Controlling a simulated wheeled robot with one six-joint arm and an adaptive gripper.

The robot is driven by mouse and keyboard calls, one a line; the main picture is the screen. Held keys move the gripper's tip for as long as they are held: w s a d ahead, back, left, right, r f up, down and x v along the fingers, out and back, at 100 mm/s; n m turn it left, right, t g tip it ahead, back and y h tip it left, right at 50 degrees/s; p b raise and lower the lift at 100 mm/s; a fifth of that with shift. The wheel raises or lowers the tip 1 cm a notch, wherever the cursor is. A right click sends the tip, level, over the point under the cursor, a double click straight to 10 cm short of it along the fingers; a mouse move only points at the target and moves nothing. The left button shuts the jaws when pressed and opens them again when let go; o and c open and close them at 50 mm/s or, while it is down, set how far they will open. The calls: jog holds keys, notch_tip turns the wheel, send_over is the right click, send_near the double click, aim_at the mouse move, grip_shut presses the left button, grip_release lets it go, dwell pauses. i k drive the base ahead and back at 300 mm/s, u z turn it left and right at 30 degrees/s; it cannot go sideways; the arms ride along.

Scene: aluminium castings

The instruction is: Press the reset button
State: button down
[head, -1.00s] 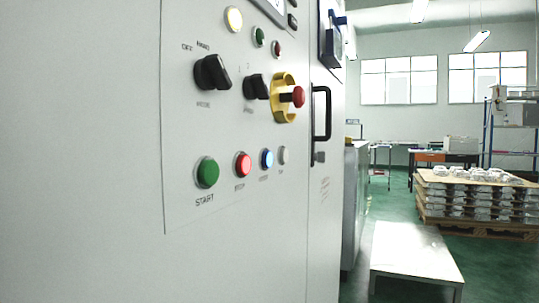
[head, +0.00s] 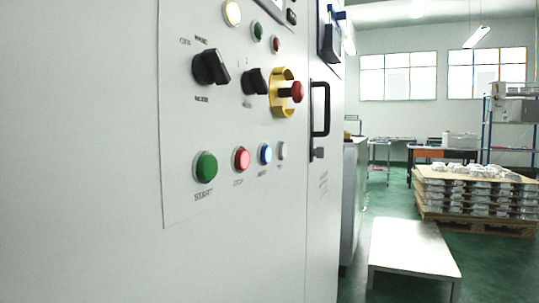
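The control panel (head: 225,115) is on a light grey cabinet face at the left of the head view, seen at a slant. A blue button (head: 265,154) sits in its lower row; its label is too blurred to read surely, but may say reset. Left of it are a red button (head: 242,158) and a green button (head: 206,167) marked START. A small white button (head: 283,150) is on its right. My gripper is not in view.
A red emergency stop (head: 296,91) with a yellow guard and black rotary knobs (head: 211,68) stick out above the buttons. A black door handle (head: 320,108) is to the right. A low white platform (head: 412,248) and a pallet of castings (head: 475,200) stand on the green floor.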

aim_at(266, 153)
jog(key=z, duration=1.95)
jog(key=k, duration=1.45)
jog(key=u, duration=1.8)
